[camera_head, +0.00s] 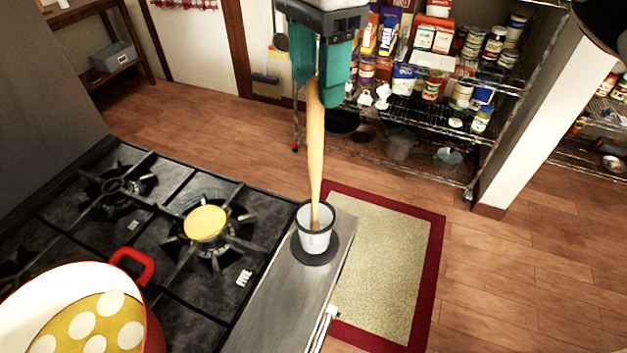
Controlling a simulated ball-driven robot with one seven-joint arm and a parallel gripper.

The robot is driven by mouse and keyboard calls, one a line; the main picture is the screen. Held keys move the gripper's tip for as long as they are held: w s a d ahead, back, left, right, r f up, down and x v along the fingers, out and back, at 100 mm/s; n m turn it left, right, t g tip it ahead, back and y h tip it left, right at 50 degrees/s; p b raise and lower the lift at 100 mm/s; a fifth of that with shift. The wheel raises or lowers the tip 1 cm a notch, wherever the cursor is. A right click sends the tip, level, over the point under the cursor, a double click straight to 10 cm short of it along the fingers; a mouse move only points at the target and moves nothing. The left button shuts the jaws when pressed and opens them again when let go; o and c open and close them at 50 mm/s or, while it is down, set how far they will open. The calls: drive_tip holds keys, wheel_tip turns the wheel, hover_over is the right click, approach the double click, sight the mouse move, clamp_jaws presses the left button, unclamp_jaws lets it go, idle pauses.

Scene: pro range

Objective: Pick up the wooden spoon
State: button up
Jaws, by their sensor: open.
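The wooden spoon (316,150) stands nearly upright in a small grey cup (314,241), its lower end inside the cup. The cup stands on a round dark base (315,254) on the metal counter edge beside the stove. My gripper (322,88), with teal fingers pointing down, is directly above the cup. The spoon's top end shows at the gap between the two fingers, which are apart. I cannot tell whether either finger touches the spoon.
A stove (120,215) with black grates is at left. A red pot (154,325) with a polka-dot item inside is at lower left, and a yellow disc (205,223) lies on a burner. Stocked wire shelves (400,170) stand behind. A red-bordered mat (385,265) lies on the floor.

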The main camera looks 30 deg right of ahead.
sight(317, 113)
drive_tip(key=shift+s+a+f+p, duration=0.15)
drive_tip(key=shift+f+p, duration=0.25)
drive_tip(key=shift+f, duration=1)
drive_tip(key=shift+s+a+f+p, duration=0.1)
drive_tip(key=shift+f+p, duration=0.3)
drive_tip(key=shift+f, duration=0.95)
clamp_jaws()
